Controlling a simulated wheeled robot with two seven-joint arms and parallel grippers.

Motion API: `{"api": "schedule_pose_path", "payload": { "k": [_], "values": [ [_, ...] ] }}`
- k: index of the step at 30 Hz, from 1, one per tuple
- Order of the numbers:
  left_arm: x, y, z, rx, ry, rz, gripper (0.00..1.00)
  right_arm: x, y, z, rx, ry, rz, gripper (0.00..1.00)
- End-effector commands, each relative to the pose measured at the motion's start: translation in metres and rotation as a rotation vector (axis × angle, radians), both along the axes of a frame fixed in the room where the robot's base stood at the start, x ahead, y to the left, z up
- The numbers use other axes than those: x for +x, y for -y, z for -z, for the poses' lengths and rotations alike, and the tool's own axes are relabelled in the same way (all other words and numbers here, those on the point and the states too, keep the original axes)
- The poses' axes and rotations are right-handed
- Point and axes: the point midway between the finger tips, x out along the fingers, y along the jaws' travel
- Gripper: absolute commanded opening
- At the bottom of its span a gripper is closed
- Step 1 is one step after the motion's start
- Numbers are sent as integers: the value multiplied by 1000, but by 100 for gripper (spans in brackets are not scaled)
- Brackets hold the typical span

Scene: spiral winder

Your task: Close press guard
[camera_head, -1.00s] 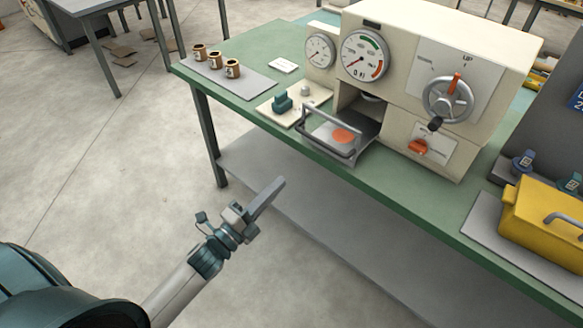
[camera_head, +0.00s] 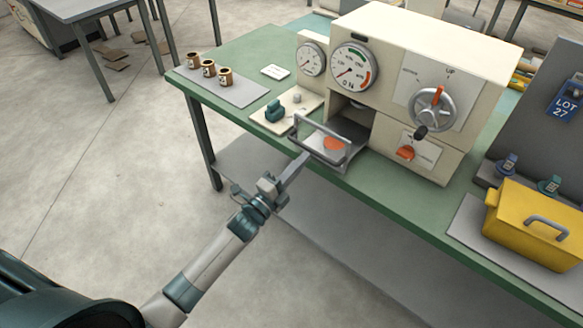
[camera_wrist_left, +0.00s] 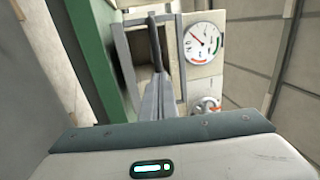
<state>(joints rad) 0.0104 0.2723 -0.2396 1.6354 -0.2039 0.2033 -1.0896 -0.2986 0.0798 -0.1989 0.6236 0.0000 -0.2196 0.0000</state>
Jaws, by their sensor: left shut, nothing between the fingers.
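The press (camera_head: 425,75) is a cream machine on the green bench, with two dials, a handwheel and an orange knob. Its guard (camera_head: 320,150), a grey metal bar frame, is lowered outward in front of the press opening (camera_head: 352,112), around a tray with an orange disc (camera_head: 333,144). My left gripper (camera_head: 304,157) is shut and empty, its fingertips at the guard's near left side; I cannot tell whether they touch. In the left wrist view the fingers (camera_wrist_left: 155,100) point towards the grey frame (camera_wrist_left: 122,60) and the press dial (camera_wrist_left: 201,41). My right gripper is not in view.
A plate with a teal part (camera_head: 274,111) sits left of the guard. Several brown cups (camera_head: 208,68) stand on a grey mat at the back left. A yellow box (camera_head: 535,225) stands at the right. The floor in front is clear.

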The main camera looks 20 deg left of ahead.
Motion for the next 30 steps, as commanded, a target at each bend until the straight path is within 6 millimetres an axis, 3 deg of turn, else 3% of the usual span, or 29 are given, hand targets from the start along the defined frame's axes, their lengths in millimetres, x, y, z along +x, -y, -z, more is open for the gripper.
{"api": "schedule_pose_path", "payload": {
  "k": [18, 23, 30],
  "values": [
    [12, 4, 0, 1, 1, 0, 0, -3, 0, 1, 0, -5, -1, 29],
    [33, 11, 2, 2, 4, -1, 0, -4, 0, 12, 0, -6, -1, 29],
    [79, 28, 3, 1, 4, 0, 0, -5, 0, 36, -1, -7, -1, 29]
  ]
}}
